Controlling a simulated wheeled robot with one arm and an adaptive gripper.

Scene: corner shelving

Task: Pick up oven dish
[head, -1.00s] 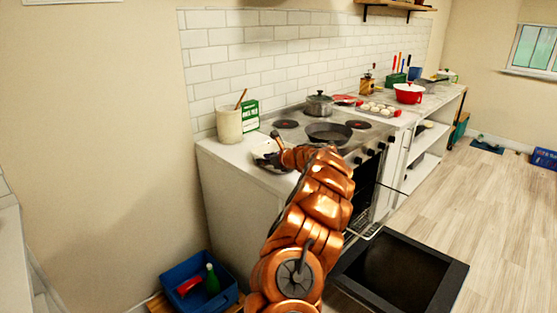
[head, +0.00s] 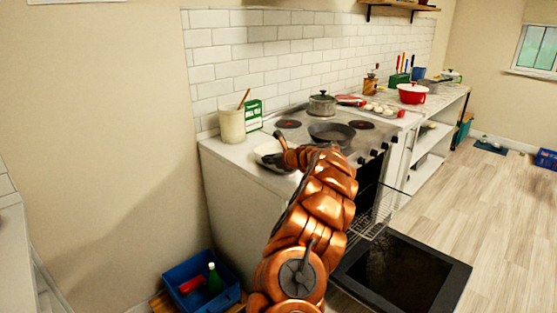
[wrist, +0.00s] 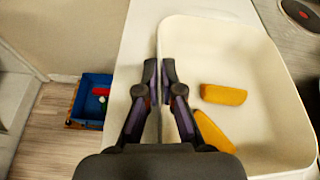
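The oven dish (wrist: 215,28) is a cream-white, rounded rectangular dish on the counter, with two yellow-orange pieces (wrist: 223,95) in it. In the head view the dish (head: 268,151) is partly hidden behind my arm at the counter's near end. My gripper (wrist: 159,68) is at the dish's left wall in the wrist view, with one dark finger outside and one inside. The fingers are close together with the thin wall between them, and they look shut on it. The dish looks level and at counter height. My fingertips are hidden in the head view.
A utensil crock (head: 231,125) and green box (head: 253,115) stand behind the dish. A frying pan (head: 331,133) and lidded pot (head: 321,104) are on the stove. The oven door (head: 400,270) hangs open.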

